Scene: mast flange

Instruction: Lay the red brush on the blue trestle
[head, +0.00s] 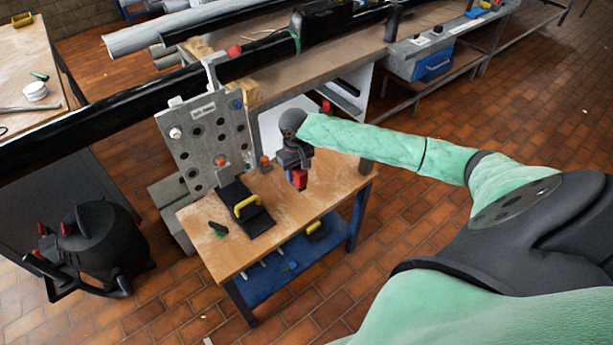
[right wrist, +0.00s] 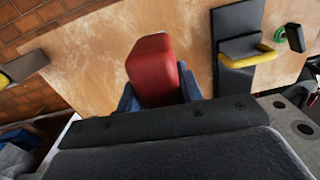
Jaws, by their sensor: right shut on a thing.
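The red brush (head: 299,180) is held in my right gripper (head: 297,172), which is shut on it. In the right wrist view the brush (right wrist: 152,68) is a red block between the dark blue fingers. The trestle (head: 289,208) has a wooden top, blue legs and a blue lower shelf. In the head view the brush overlaps the right part of this top. In the right wrist view bare wood (right wrist: 95,55) shows behind it; I cannot tell the height of the gap. My left gripper is not in view.
A black pad with a yellow handle (head: 247,207) and a small green-and-black item (head: 219,229) lie on the top. A grey perforated plate (head: 206,140) stands at its back left. A black machine (head: 90,245) stands left. The front right top is clear.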

